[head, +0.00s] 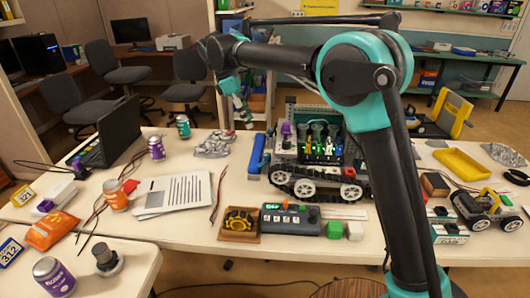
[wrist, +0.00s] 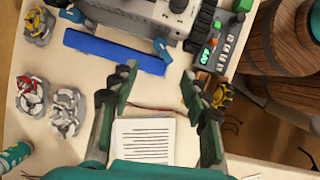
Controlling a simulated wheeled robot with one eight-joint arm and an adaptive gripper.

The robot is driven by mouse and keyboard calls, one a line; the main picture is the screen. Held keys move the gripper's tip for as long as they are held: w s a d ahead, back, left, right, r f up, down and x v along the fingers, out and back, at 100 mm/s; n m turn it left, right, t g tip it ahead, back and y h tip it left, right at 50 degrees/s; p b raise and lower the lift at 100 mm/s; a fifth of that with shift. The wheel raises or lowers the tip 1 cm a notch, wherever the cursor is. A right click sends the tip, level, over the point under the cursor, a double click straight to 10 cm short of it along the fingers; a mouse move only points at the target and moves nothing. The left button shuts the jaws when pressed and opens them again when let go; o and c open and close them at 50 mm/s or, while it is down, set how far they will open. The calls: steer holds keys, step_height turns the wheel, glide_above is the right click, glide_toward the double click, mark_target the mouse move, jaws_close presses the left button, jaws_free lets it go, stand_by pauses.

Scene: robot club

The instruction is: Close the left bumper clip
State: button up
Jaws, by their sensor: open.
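The blue bumper bar (head: 257,153) lies along the left side of the tracked robot (head: 312,186). In the wrist view the bar (wrist: 112,50) has a small blue clip piece (wrist: 163,47) near its right end and another (wrist: 72,14) near its upper left end. The right piece appears raised at an angle. I cannot tell for sure which is the left clip or how either is latched. My gripper (head: 245,117) hangs above the table, left of the robot. In the wrist view my gripper (wrist: 160,74) is open and empty, its fingertips just short of the right clip piece.
A printed sheet (head: 174,193) lies front left. A control box (head: 290,219) and a yellow-black part (head: 239,221) stand in front of the robot. A green can (head: 183,127) stands behind left.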

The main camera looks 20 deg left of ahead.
mark_target(267, 154)
steer(key=x, duration=1.5)
steer(key=shift+f, duration=0.25)
steer(key=shift+c, duration=0.3)
jaws_close()
steer(key=shift+w+m, duration=0.1)
steer(key=shift+m, duration=0.2)
steer(key=m+g, duration=0.2)
steer(key=m, duration=0.2)
steer(key=shift+w+m, duration=0.2)
steer(key=shift+m, duration=0.1)
steer(key=m+g, duration=0.2)
steer(key=m, duration=0.2)
steer(key=shift+w+m, duration=0.15)
steer(key=shift+m, duration=0.25)
steer(key=shift+m+y, duration=0.3)
steer(key=shift+y, duration=0.1)
